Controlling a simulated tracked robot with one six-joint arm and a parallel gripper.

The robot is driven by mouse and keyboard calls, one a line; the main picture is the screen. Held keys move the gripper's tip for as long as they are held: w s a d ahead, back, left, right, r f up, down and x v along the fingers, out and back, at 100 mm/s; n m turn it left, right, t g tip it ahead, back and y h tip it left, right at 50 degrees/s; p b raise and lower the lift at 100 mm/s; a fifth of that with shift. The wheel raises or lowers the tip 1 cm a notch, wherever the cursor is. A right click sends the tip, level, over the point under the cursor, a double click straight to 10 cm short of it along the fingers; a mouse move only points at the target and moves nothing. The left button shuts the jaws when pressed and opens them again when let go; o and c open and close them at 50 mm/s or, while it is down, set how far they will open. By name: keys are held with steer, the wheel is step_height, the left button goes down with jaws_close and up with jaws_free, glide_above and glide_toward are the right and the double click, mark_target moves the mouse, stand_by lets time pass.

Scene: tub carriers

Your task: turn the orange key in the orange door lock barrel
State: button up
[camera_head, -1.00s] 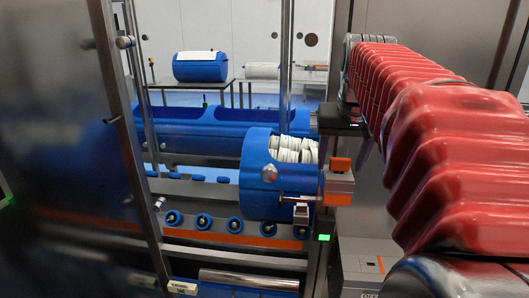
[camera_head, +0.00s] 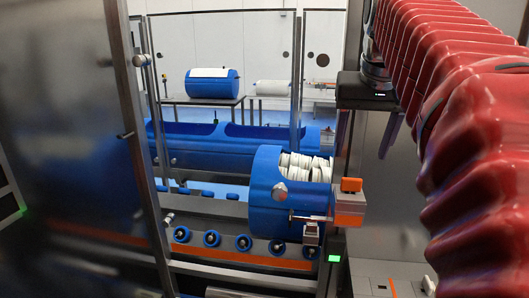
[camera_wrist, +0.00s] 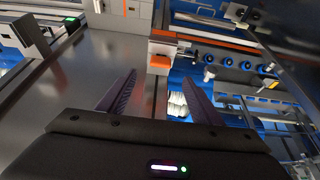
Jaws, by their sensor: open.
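A blue tub (camera_head: 262,205) filled with white items stands just left of the lock. Metal door posts (camera_head: 150,150) and glass panels surround the opening. Blue rollers (camera_head: 242,242) line a rail below. A long blue trough (camera_head: 200,155) lies behind.

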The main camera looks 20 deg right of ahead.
steer(key=shift+v, duration=1.4)
steer(key=s+a+f+n+t+y, duration=0.1)
steer(key=s+a+f+n, duration=0.1)
steer(key=a+f, duration=1)
steer(key=s+a+f+n+y, duration=0.1)
steer(key=s+a+f+n, duration=0.2)
steer(key=a+f, duration=0.9)
step_height(320, 180, down, 6)
steer(key=shift+s+r+n+t+y, duration=0.1)
steer(key=shift+s+n+t+y, duration=0.25)
steer(key=shift+n, duration=0.55)
steer(key=shift+a, duration=0.1)
